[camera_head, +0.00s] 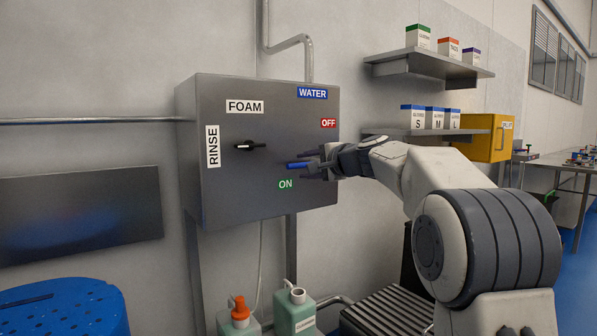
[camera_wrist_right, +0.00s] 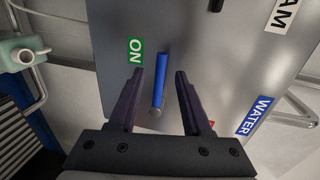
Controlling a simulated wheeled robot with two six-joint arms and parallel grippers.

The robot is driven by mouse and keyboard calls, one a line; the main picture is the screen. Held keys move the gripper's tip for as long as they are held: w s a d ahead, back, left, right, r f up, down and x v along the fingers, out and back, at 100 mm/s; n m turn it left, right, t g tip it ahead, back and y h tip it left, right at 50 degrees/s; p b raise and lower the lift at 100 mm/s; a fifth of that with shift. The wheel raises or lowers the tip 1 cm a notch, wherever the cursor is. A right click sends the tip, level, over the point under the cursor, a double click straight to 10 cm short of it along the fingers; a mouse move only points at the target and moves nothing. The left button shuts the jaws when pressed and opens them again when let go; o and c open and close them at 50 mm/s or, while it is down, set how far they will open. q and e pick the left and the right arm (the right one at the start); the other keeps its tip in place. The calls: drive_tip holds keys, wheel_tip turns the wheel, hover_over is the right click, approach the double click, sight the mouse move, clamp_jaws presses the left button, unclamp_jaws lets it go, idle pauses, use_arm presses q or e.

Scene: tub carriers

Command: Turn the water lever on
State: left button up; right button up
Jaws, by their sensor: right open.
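The water lever is a blue handle (camera_head: 295,165) on the front of the grey control box (camera_head: 240,190). In the head view it lies nearly level, pointing left, between the red OFF label (camera_head: 328,123) above and the green ON label (camera_head: 286,184) below. My right gripper (camera_head: 305,165) is open at the lever. In the right wrist view the blue lever (camera_wrist_right: 159,80) lies between the two dark fingers (camera_wrist_right: 160,72), with a gap on each side. The lever's pivot is hidden by the gripper in the head view. My left gripper is not in view.
A black selector knob (camera_head: 250,146) sits on the box between the FOAM and RINSE labels. Jugs (camera_head: 295,312) stand below the box. Shelves with small boxes (camera_head: 433,118) and a yellow cabinet (camera_head: 487,138) are right of it. A blue tub (camera_head: 65,310) is at lower left.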

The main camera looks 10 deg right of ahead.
drive_tip(key=v, duration=0.5)
drive_tip(key=shift+s+d+b, duration=0.1)
drive_tip(key=shift+s+b, duration=0.2)
drive_tip(key=s+a+f+n+g+y, duration=0.1)
drive_tip(key=s+a+f+n+g, duration=0.25)
drive_tip(key=a+f, duration=0.35)
drive_tip(key=s+a+f+n+g+y, duration=0.1)
drive_tip(key=s+a+f+n+g, duration=0.1)
drive_tip(key=s+a+f, duration=0.55)
drive_tip(key=s+a+f+n+g+h, duration=0.1)
drive_tip(key=s+a+f+n+g, duration=0.45)
drive_tip(key=s+a+f, duration=0.45)
drive_tip(key=s+d+f+n+g+h, duration=0.25)
drive_tip(key=s+f+n, duration=0.3)
drive_tip(key=s, duration=0.55)
drive_tip(key=s+d+f+n+g+h, duration=0.1)
drive_tip(key=s+d+f+n+h, duration=0.3)
drive_tip(key=s+f, duration=0.5)
wheel_tip(320, 180, up, 26)
drive_tip(key=s+y+p, duration=0.1)
drive_tip(key=p, duration=2.3)
drive_tip(key=shift+s+r+p, duration=0.2)
drive_tip(key=shift+s+p, duration=0.15)
